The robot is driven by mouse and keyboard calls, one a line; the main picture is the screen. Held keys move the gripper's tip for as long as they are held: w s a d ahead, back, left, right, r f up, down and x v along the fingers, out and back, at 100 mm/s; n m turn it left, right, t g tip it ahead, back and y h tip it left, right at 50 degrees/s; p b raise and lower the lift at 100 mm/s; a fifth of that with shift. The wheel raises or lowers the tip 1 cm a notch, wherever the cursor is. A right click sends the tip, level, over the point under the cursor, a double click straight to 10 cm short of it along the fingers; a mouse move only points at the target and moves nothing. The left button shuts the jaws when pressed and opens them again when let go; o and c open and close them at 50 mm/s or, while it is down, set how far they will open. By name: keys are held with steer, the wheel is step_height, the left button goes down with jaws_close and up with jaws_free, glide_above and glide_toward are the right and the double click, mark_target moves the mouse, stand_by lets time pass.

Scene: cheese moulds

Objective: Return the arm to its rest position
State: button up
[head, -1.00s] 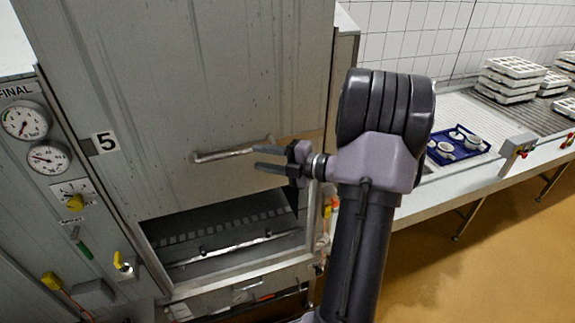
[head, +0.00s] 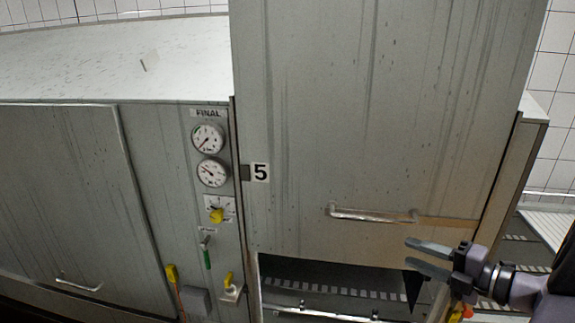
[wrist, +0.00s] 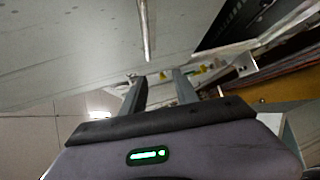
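My gripper (head: 412,254) is at the lower right in the head view, with its two dark fingers pointing left. The fingers are apart with nothing between them. It is just below and beside the right end of the door handle (head: 372,214), without visible contact. In the wrist view my gripper (wrist: 155,80) also shows two spread, empty fingers. The metal door (head: 385,110) marked 5 is raised, and a dark opening (head: 335,280) shows beneath it. Most of my arm is cut off at the right edge.
Left of the door is a panel with two gauges (head: 208,138), a yellow knob (head: 216,216) and a green-handled lever (head: 207,255). A closed metal door (head: 65,200) is at the far left. A post (head: 512,185) stands right of the raised door.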

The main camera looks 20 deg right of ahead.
steer(key=w+a+f+n+g+y+b, duration=0.1)
steer(key=a+f+n+g+b, duration=0.2)
steer(key=a+f+n+b, duration=0.4)
steer(key=w+a+f+n+g+y+b, duration=0.1)
steer(key=a+f+n+g+y+b, duration=0.15)
steer(key=a+f+n, duration=0.45)
steer(key=s+a+f+n+g+h+b, duration=0.1)
steer(key=s+a+f+n+h+b, duration=0.2)
steer(key=s+a+f+n+b, duration=0.3)
steer(key=s+a+f+n+g+h+b, duration=0.2)
steer(key=s+a+f+n+h+b, duration=0.2)
steer(key=a+f+n+b, duration=1.1)
steer(key=s+n+b, duration=0.2)
steer(key=n+b, duration=0.2)
steer(key=n, duration=0.6)
steer(key=shift+f, duration=0.2)
